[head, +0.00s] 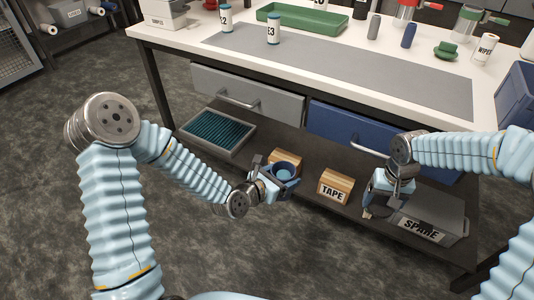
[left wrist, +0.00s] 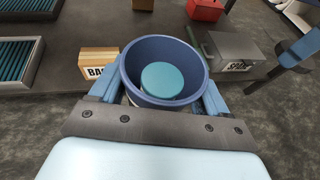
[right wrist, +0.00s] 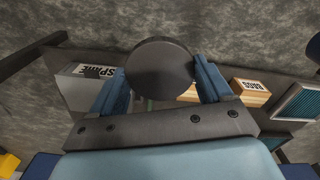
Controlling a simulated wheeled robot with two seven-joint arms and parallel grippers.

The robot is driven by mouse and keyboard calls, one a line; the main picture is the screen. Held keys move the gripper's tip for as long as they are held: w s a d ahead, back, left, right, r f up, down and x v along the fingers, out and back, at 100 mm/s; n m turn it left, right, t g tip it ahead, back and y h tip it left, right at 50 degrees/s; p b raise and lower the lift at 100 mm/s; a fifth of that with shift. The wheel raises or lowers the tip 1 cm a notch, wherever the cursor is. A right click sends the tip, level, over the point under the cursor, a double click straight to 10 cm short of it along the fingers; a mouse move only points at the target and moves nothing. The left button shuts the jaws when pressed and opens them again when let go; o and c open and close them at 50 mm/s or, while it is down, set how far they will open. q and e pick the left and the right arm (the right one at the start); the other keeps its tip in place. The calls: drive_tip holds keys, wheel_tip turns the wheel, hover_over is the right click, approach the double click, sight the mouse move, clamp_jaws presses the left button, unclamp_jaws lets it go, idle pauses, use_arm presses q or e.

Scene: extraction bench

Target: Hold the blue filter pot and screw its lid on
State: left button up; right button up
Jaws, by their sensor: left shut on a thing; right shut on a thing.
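The blue filter pot (head: 287,169) is held out in front of the bench by my left gripper (head: 280,184). In the left wrist view the pot (left wrist: 127,62) is open at the top, with a round teal piece (left wrist: 162,80) inside, and sits between the two fingers. My right gripper (head: 373,207) is to the right, apart from the pot. In the right wrist view it is shut on a dark round disc, the lid (right wrist: 160,68), seen flat between its fingers. The lid is mostly hidden in the head view.
The bench top (head: 185,37) carries a green tray (head: 300,18), labelled bottles and jars. Below are a grey drawer (head: 280,101) and a blue drawer (head: 330,122). The lower shelf holds a teal-ribbed tray (head: 244,137), a TAPE box (head: 336,186) and a SPARE case (head: 450,213).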

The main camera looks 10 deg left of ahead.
use_arm(q)
drive_tip(key=shift+m+g+h, duration=0.5)
drive_tip(key=shift+m+h, duration=0.3)
drive_tip(key=d+f, duration=0.1)
drive_tip(key=s+d+f, duration=0.1)
drive_tip(key=d+f, duration=0.1)
drive_tip(key=shift+s+d, duration=0.2)
drive_tip(key=shift+s, duration=0.15)
use_arm(e)
drive_tip(key=w+a+r+m, duration=0.1)
drive_tip(key=a+r, duration=0.3)
drive_tip(key=a, duration=0.8)
drive_tip(key=w+a+r+m, duration=0.1)
drive_tip(key=a+r+m, duration=0.3)
drive_tip(key=a, duration=0.8)
drive_tip(key=shift+a+r, duration=0.4)
drive_tip(key=shift+r, duration=0.15)
drive_tip(key=shift+w+f, duration=0.1)
drive_tip(key=shift+f, duration=1.95)
